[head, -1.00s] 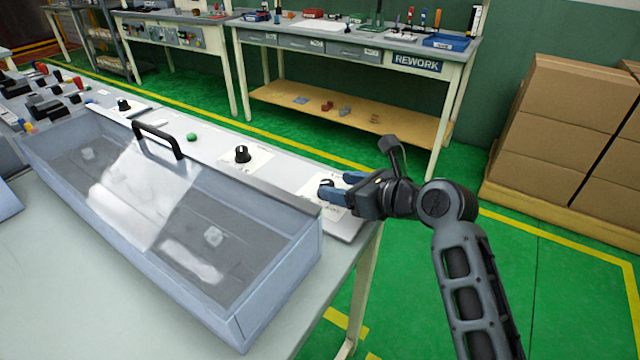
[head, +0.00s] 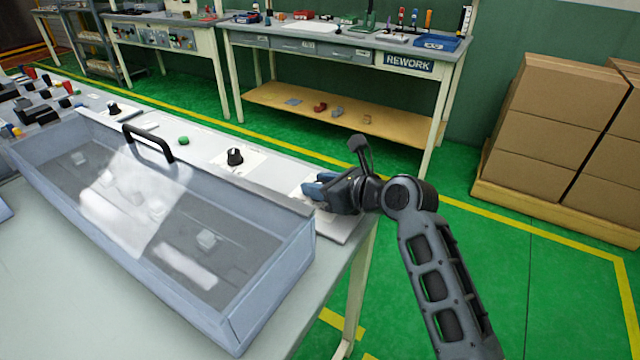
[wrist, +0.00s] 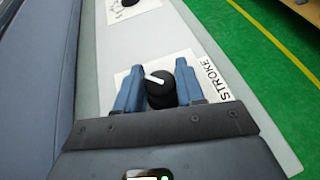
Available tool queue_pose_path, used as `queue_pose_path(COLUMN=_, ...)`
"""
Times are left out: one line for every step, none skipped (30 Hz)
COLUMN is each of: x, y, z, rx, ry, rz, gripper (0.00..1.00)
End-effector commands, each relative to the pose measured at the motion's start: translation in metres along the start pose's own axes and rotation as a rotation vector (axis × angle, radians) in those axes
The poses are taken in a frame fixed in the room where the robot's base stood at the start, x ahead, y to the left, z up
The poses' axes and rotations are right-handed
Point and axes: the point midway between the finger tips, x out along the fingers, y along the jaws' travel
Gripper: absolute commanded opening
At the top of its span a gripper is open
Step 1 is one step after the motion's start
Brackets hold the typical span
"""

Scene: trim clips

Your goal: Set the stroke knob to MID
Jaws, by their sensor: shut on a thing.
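The stroke knob (wrist: 160,88) is black with a white pointer line and sits on a white plate (wrist: 205,52) labelled STROKE in the wrist view. Its pointer slants toward the upper left there. My gripper (wrist: 158,88) has its blue fingers on either side of the knob, shut on it. In the head view my gripper (head: 318,188) is at the right end of the panel and hides the knob. The plate's MID mark cannot be read.
A clear-lidded case (head: 165,215) with a black handle (head: 148,144) stands close to the left of my gripper. Another black knob (head: 235,156) and a green button (head: 184,141) sit farther along the panel. Open green floor lies to the right.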

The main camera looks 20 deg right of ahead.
Motion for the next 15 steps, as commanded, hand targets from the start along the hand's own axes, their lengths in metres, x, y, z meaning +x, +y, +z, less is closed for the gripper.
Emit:
queue_pose_path(x=-0.0001, y=0.0001, z=-0.0001, rx=0.0, ry=0.0, rz=0.0, gripper=0.25)
queue_pose_path(x=-0.0001, y=0.0001, z=-0.0001, rx=0.0, ry=0.0, rz=0.0, gripper=0.22)
queue_pose_path(x=-0.0001, y=0.0001, z=-0.0001, rx=0.0, ry=0.0, rz=0.0, gripper=0.18)
queue_pose_path(x=-0.0001, y=0.0001, z=-0.0001, rx=0.0, ry=0.0, rz=0.0, gripper=0.16)
queue_pose_path(x=-0.0001, y=0.0001, z=-0.0001, rx=0.0, ry=0.0, rz=0.0, gripper=0.13)
queue_pose_path(x=-0.0001, y=0.0001, z=-0.0001, rx=0.0, ry=0.0, rz=0.0, gripper=0.09)
queue_pose_path(x=-0.0001, y=0.0001, z=-0.0001, rx=0.0, ry=0.0, rz=0.0, gripper=0.08)
queue_pose_path(x=-0.0001, y=0.0001, z=-0.0001, rx=0.0, ry=0.0, rz=0.0, gripper=0.08)
queue_pose_path(x=-0.0002, y=0.0, z=0.0, rx=0.0, ry=0.0, rz=0.001, gripper=0.08)
queue_pose_path(x=-0.0002, y=-0.0001, z=0.0, rx=-0.001, ry=0.0, rz=0.003, gripper=0.08)
queue_pose_path(x=-0.0003, y=-0.0002, z=0.0001, rx=-0.002, ry=0.0, rz=0.005, gripper=0.08)
queue_pose_path(x=-0.0003, y=-0.0003, z=0.0002, rx=-0.003, ry=0.0, rz=0.009, gripper=0.08)
queue_pose_path(x=-0.0004, y=-0.0004, z=0.0004, rx=-0.004, ry=0.0, rz=0.015, gripper=0.08)
queue_pose_path(x=-0.0005, y=-0.0005, z=0.0006, rx=-0.007, ry=0.0, rz=0.021, gripper=0.08)
queue_pose_path(x=-0.0007, y=-0.0007, z=0.0007, rx=-0.011, ry=0.001, rz=0.032, gripper=0.08)
